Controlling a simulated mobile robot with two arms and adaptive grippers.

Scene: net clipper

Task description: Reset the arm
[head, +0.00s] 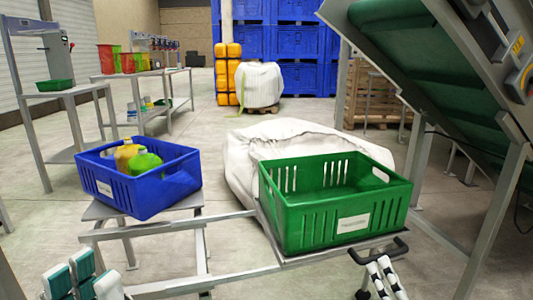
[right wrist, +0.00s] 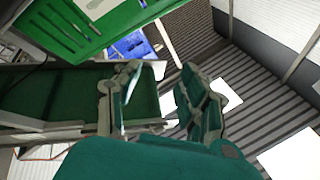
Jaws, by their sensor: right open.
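My left gripper (head: 72,276) is at the bottom left corner of the head view, cut off by the frame edge. Its teal pads point up, below the blue crate and apart from it. The gap between its fingers is not clear. My right gripper (right wrist: 160,82) shows in the right wrist view with two grey and teal fingers spread apart and nothing between them. I cannot make it out surely in the head view.
A green crate (head: 307,228) stands on a metal frame, with a white sack (head: 240,170) behind it. A blue crate (head: 147,203) holding yellow and green bottles stands at left. A green conveyor (head: 410,50) slopes at right. A black handle with striped rods (head: 385,275) is at front.

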